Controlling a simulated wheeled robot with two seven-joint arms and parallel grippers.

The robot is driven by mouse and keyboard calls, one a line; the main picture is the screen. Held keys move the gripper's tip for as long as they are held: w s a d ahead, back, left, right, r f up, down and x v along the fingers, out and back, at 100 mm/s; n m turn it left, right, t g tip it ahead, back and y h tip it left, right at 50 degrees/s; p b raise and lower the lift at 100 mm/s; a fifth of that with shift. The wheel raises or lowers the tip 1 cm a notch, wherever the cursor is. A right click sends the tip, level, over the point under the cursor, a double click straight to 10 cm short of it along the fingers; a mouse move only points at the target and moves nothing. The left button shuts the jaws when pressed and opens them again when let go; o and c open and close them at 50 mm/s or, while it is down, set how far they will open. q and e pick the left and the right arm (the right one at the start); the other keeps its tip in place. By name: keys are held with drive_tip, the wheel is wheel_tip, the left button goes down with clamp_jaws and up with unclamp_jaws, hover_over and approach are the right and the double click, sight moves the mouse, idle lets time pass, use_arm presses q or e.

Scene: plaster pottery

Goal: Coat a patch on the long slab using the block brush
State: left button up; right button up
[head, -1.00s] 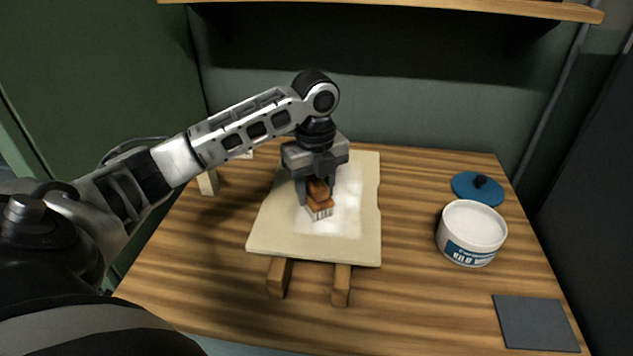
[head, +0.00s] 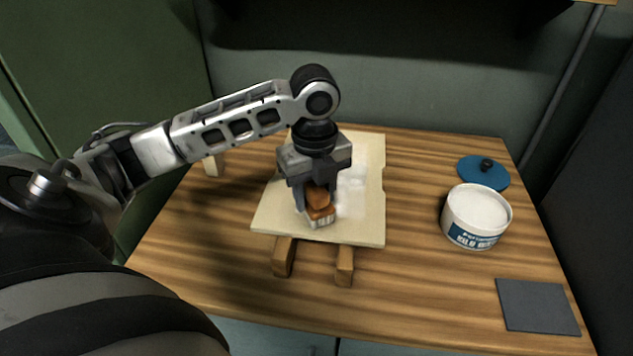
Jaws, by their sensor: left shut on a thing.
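The long slab (head: 365,230) is a pale board lying on wooden supports in the middle of the table. A whitish coated patch (head: 352,192) shows on it, partly hidden by my gripper. My left gripper (head: 316,195) is above the slab, pointing down, shut on the block brush (head: 319,213). The brush has an orange-brown wooden block and pale bristles. The bristles are at the slab's surface near its front, at the left edge of the white patch; I cannot tell whether they press on it. My right gripper is not in view.
An open white tub (head: 476,213) with a blue label and pale contents stands to the right. Its blue lid (head: 483,172) lies behind it. A dark grey square (head: 538,306) lies at the front right. Wooden support ends (head: 284,257) stick out in front of the slab.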

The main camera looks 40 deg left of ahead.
sight(311, 214)
use_arm(q)
drive_tip(key=shift+s+d, duration=0.5)
drive_tip(key=shift+s, duration=0.3)
drive_tip(key=shift+s+d, duration=0.45)
drive_tip(key=shift+s, duration=0.35)
drive_tip(key=shift+s+a, duration=0.5)
drive_tip(key=shift+a, duration=0.3)
drive_tip(key=shift+w+a, duration=2)
drive_tip(key=shift+w, duration=1.35)
drive_tip(key=shift+w+a, duration=2.05)
drive_tip(key=shift+w, duration=1.25)
drive_tip(key=shift+w+a, duration=2)
drive_tip(key=shift+w, duration=1.35)
drive_tip(key=shift+w+a, duration=0.25)
drive_tip(key=shift+a, duration=0.05)
drive_tip(key=shift+s+a, duration=0.55)
drive_tip(key=shift+a, duration=0.2)
drive_tip(key=shift+s+f, duration=0.1)
drive_tip(key=shift+s+d, duration=1.5)
drive_tip(key=shift+s, duration=0.9)
drive_tip(key=shift+s+d, duration=1.5)
drive_tip(key=shift+s, duration=0.95)
drive_tip(key=shift+s+d, duration=1.5)
drive_tip(key=shift+s, duration=0.9)
